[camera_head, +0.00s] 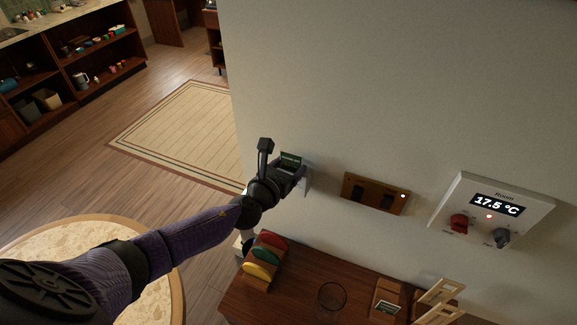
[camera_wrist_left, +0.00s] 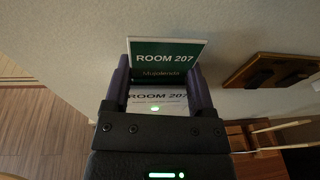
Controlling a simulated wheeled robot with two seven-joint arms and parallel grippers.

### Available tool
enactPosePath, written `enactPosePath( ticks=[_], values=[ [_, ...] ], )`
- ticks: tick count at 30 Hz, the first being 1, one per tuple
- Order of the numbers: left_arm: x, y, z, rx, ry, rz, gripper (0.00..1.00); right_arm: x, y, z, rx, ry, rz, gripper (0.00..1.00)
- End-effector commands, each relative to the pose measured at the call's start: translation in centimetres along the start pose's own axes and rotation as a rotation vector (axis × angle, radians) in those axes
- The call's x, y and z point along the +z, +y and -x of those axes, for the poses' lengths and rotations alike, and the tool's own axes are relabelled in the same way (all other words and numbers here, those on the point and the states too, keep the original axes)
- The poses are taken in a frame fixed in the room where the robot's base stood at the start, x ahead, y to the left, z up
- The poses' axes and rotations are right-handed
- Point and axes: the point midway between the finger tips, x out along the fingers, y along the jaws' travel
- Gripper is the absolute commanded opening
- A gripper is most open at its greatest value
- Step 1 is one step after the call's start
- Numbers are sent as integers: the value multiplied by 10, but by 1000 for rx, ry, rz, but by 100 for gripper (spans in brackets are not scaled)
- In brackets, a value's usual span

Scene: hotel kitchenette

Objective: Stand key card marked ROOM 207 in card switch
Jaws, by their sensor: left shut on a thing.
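The green key card (camera_wrist_left: 165,56), with ROOM 207 in white letters, stands upright between the fingers of my left gripper (camera_wrist_left: 158,82) in the left wrist view. My left gripper is shut on it. In the head view the card (camera_head: 291,160) shows as a small green face at my left gripper (camera_head: 287,174), against the wall. The white card switch (camera_wrist_left: 158,98), also marked ROOM 207 and with a lit green light, is right at the card's lower edge. The fingers partly hide it. I cannot tell how deep the card sits in it. My right gripper is not in view.
A wooden switch panel (camera_head: 376,193) and a white thermostat (camera_head: 492,210) reading 17.5 °C are on the wall to the right. Below, a wooden table (camera_head: 290,300) holds a rack of coloured discs (camera_head: 265,257), a glass (camera_head: 331,298) and a wooden card stand (camera_head: 386,301).

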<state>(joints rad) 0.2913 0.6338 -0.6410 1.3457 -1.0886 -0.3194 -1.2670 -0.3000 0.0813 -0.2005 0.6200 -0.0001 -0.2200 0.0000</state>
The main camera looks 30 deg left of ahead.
Motion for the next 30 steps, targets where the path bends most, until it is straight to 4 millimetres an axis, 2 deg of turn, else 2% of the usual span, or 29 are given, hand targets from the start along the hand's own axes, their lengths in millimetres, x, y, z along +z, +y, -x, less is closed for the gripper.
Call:
enactPosePath(
  ticks=[11,12,15,16,24,26,30],
  values=[
    [1,0,0,0,0,0,9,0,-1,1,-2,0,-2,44],
    [0,0,0,0,0,0,76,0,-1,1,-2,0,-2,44],
    [0,0,0,0,0,0,97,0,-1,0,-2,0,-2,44],
    [0,0,0,0,0,1,100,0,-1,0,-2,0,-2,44],
    [0,0,4,0,2,0,100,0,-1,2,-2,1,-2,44],
    [1,0,12,-1,2,0,100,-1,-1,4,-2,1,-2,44],
    [0,0,41,-2,5,-1,100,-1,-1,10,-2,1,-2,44]
  ],
)
